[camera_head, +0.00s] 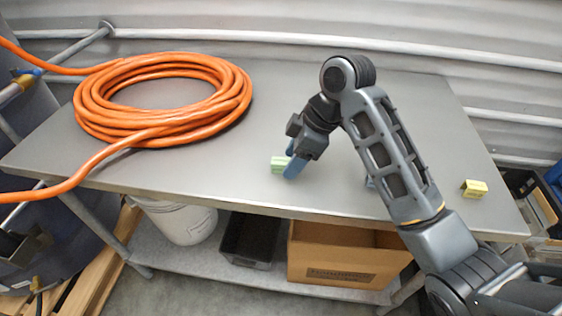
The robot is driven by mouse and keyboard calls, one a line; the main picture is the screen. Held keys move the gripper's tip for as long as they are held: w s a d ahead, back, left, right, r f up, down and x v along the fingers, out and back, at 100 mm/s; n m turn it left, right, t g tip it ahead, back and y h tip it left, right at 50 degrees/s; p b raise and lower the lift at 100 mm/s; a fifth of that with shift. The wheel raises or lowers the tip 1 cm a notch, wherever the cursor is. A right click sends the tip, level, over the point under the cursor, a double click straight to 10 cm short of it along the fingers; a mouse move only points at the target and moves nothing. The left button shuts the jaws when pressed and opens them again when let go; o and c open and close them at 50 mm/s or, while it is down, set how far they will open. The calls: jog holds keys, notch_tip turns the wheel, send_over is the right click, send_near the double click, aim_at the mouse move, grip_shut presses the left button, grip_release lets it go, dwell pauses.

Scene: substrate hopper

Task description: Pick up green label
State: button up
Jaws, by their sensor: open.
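The green label (278,164) is a small pale green block on the grey metal table (215,170), near the table's front edge and left of my arm. My gripper (291,166) is open and points down at it. Its blue fingers are right at the green label and cover its right side. I cannot tell whether the label lies between the fingers or just beside them.
A coiled orange hose (165,95) covers the table's left part. A yellow block (474,188) sits at the right. A small blue thing (370,182) is mostly hidden by my arm. Below are a white bucket (183,222), a black bin (249,240) and a cardboard box (345,256).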

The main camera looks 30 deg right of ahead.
jog(key=shift+a+f, duration=0.1)
jog(key=shift+f, duration=0.2)
jog(key=shift+c, duration=0.3)
grip_shut()
